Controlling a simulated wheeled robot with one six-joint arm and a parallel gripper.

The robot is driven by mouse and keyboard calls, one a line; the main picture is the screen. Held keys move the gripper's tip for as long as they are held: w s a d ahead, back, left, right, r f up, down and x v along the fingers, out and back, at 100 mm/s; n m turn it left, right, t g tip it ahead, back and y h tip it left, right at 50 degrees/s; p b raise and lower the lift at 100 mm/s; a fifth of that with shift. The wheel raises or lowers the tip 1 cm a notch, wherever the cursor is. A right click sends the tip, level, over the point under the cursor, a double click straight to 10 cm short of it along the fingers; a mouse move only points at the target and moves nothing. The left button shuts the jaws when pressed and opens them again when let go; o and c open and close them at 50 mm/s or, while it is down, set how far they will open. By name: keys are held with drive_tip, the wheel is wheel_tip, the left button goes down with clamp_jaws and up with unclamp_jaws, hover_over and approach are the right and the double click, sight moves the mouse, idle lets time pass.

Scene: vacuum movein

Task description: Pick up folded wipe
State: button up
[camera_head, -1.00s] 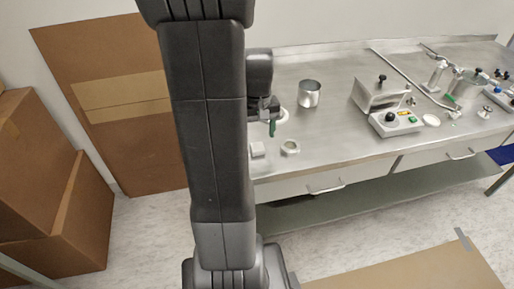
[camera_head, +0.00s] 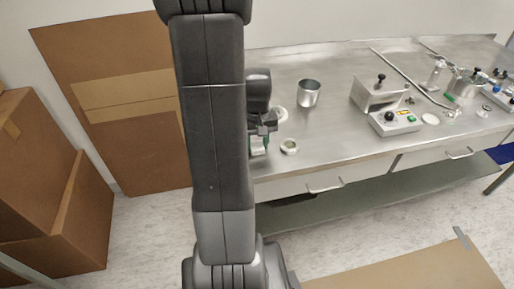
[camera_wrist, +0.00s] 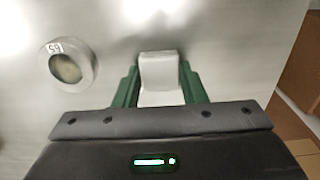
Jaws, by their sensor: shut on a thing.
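The folded wipe (camera_wrist: 159,72) is a small white block between the two green fingers in the wrist view. My gripper (camera_wrist: 159,88) is shut on it, with one finger on each side. In the head view my gripper (camera_head: 260,143) is low over the left front part of the steel bench, and the white wipe (camera_head: 257,151) shows partly beside my arm. I cannot tell whether the wipe touches the bench top.
A metal cup (camera_head: 308,93) stands behind on the steel bench (camera_head: 330,135). A control box (camera_head: 394,122) is to the right. Cardboard boxes (camera_head: 50,190) stand at left.

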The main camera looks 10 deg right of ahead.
sight(256, 146)
wheel_tip(256, 146, up, 10)
idle(0.6)
drive_tip(key=shift+o, duration=0.8)
drive_tip(key=shift+a+p, duration=0.1)
drive_tip(key=shift+p, duration=0.2)
